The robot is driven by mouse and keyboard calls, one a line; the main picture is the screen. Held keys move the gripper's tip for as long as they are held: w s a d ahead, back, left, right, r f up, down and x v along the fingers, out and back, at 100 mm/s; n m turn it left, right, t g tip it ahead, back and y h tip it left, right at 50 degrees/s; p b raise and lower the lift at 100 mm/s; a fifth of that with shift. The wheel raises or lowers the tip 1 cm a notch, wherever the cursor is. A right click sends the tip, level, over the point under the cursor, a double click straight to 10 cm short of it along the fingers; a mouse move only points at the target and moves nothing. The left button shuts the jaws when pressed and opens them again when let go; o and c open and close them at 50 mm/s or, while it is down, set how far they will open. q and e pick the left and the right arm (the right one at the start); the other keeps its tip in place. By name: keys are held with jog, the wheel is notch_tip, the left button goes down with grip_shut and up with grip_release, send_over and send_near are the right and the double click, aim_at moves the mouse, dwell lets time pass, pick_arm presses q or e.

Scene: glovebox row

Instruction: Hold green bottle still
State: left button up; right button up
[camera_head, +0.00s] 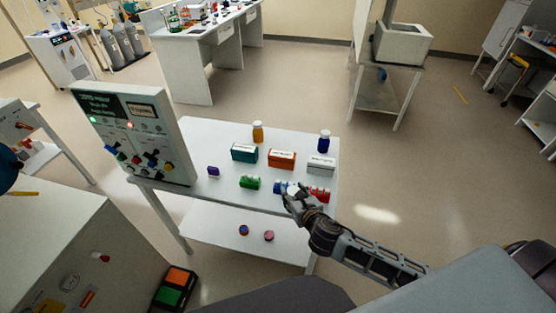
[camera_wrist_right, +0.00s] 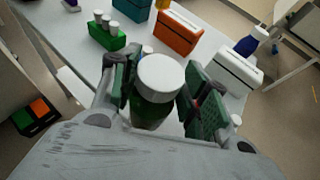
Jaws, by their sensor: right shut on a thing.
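My right gripper (camera_head: 291,194) is over the front edge of the white table, at its right part. In the right wrist view the gripper (camera_wrist_right: 157,92) is shut on a green bottle (camera_wrist_right: 150,112) with a white cap, one finger on each side. The bottle's lower part is hidden by the gripper. In the head view the gripper mostly hides the bottle. My left gripper is not in view.
The white table (camera_head: 225,192) bears a green rack (camera_head: 250,182), a blue rack (camera_head: 279,187), a red rack (camera_head: 320,194), a teal box (camera_head: 244,153), an orange box (camera_head: 282,158), a white box (camera_head: 321,164), an amber bottle (camera_head: 258,132), a blue bottle (camera_head: 324,142) and a control panel (camera_head: 137,135).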

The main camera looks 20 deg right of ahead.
jog(key=a+r+n+g+y, duration=0.1)
jog(key=a+r+n+y, duration=0.3)
jog(key=a, duration=0.4)
jog(key=w+a+r+n+g+y, duration=0.1)
jog(key=a+r+n+g+y, duration=0.1)
jog(key=a+r+n+y, duration=0.2)
jog(key=shift+w+a+r+y, duration=0.2)
jog(key=shift+a+r+y, duration=0.2)
jog(key=shift+a+r, duration=1.4)
jog(key=shift+a+f, duration=0.2)
jog(key=shift+a, duration=0.05)
jog(key=shift+w+r, duration=0.1)
jog(key=shift+w, duration=0.05)
grip_shut()
